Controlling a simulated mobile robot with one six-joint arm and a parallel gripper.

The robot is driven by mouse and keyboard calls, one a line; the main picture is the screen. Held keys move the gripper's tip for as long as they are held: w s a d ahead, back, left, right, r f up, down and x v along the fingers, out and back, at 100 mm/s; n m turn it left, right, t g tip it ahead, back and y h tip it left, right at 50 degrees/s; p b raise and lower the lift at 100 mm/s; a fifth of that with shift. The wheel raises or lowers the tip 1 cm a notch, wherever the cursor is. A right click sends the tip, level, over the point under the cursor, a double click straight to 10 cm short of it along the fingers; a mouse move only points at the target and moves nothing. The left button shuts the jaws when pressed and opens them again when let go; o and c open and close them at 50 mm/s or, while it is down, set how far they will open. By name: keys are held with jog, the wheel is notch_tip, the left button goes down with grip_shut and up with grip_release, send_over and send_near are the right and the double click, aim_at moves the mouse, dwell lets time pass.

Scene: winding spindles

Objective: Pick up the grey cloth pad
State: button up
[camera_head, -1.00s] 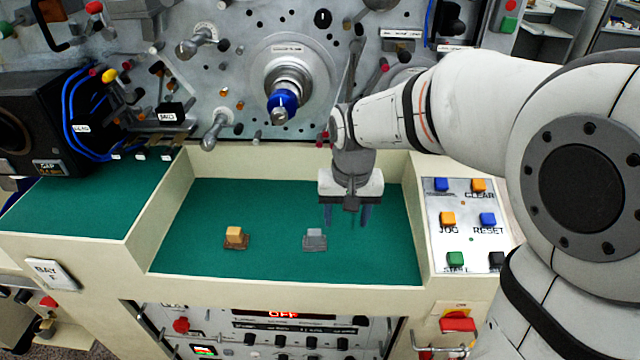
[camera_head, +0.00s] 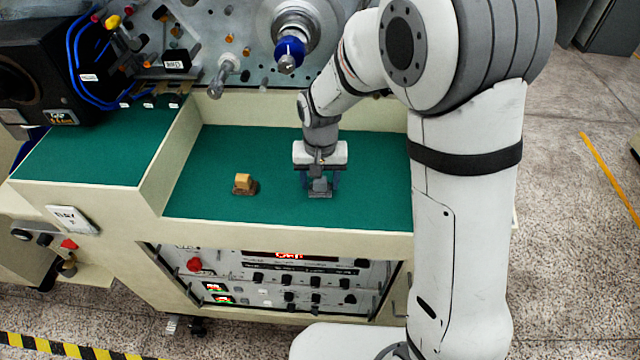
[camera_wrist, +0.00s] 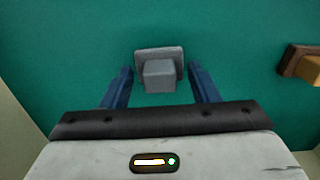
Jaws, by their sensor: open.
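The grey cloth pad (camera_head: 320,188) lies on the green surface of the recessed tray, a flat grey base with a smaller grey block on top. It also shows in the wrist view (camera_wrist: 160,75), just ahead of and between the fingers. My gripper (camera_head: 320,180) is open, pointing down over the pad, with its blue fingers on either side of it. In the wrist view my gripper (camera_wrist: 161,85) has a gap between each finger and the block. The fingers do not visibly touch the pad.
A yellow block on a brown base (camera_head: 244,184) lies left of the pad; it shows at the right of the wrist view (camera_wrist: 308,66). Cream walls (camera_head: 180,165) bound the tray (camera_head: 215,150). A machine panel with a blue-collared spindle (camera_head: 289,50) stands behind.

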jog(key=shift+f, duration=0.1)
jog(key=c, duration=0.6)
notch_tip(320, 180, up, 10)
jog(key=shift+r+b, duration=0.1)
jog(key=shift+b, duration=0.45)
